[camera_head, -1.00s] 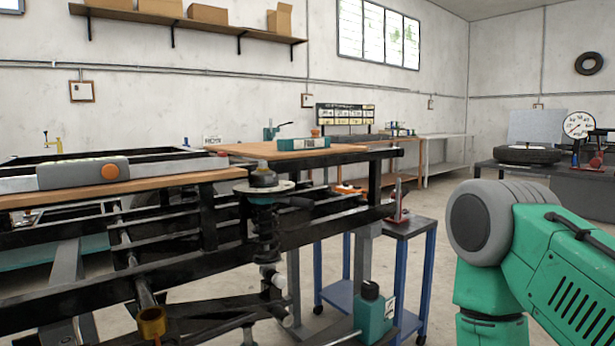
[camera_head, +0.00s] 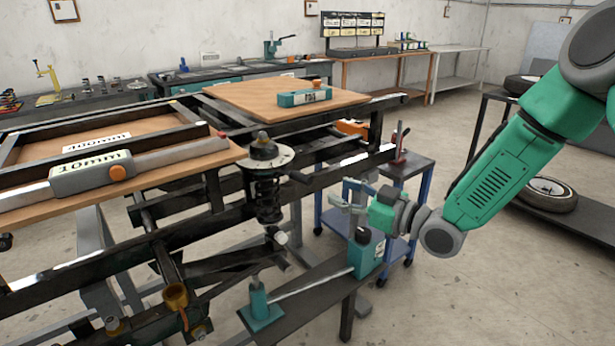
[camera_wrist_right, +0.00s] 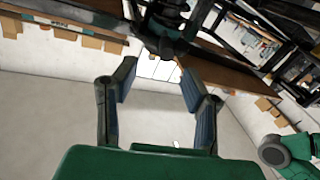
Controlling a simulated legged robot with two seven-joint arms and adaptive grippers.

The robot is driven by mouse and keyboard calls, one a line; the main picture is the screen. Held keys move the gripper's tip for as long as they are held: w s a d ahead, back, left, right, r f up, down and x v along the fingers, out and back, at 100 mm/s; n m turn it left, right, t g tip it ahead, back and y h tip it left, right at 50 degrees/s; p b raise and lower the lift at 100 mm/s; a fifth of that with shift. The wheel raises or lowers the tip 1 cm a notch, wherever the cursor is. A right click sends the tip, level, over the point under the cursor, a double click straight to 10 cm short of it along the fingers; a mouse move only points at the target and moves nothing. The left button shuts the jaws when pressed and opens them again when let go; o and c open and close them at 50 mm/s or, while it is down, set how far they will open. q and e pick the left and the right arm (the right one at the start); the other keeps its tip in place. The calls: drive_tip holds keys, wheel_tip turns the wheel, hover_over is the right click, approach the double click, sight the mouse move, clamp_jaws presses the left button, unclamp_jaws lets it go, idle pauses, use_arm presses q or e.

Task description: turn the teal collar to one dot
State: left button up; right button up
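The spring strut (camera_head: 267,197) stands upright on the black frame, with a round metal plate and black knob at its top. I cannot make out a teal collar or any dots on it in the head view. In the right wrist view, a dark part with a dull teal tint (camera_wrist_right: 168,46) shows at the top, beyond the fingers; I cannot tell whether it is the collar. My right gripper (camera_head: 344,195) is to the right of the strut, apart from it. Its fingers (camera_wrist_right: 158,85) are spread with nothing between them. My left gripper is in neither view.
A teal block with a black top (camera_head: 367,252) stands just below my right gripper. A smaller teal post (camera_head: 261,303) stands on the low dark plate. A grey-and-orange gauge marked 10mm (camera_head: 92,173) lies on the left board. A blue-legged cart (camera_head: 405,172) stands behind the gripper.

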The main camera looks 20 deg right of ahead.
sight(310, 182)
drive_tip(key=x, duration=0.3)
drive_tip(key=a+x, duration=0.1)
drive_tip(key=x, duration=0.2)
drive_tip(key=s+x, duration=0.1)
drive_tip(key=x, duration=0.2)
drive_tip(key=shift+w+a+r, duration=0.15)
drive_tip(key=shift+w+a, duration=0.05)
drive_tip(key=shift+a, duration=0.35)
drive_tip(key=shift+w, duration=0.35)
drive_tip(key=shift+w+d, duration=0.3)
drive_tip(key=shift+d, duration=0.3)
drive_tip(key=shift+a, duration=0.25)
drive_tip(key=shift+c, duration=0.3)
drive_tip(key=shift+a, duration=0.3)
drive_tip(key=c, duration=0.7)
drive_tip(key=shift+a, duration=0.1)
clamp_jaws()
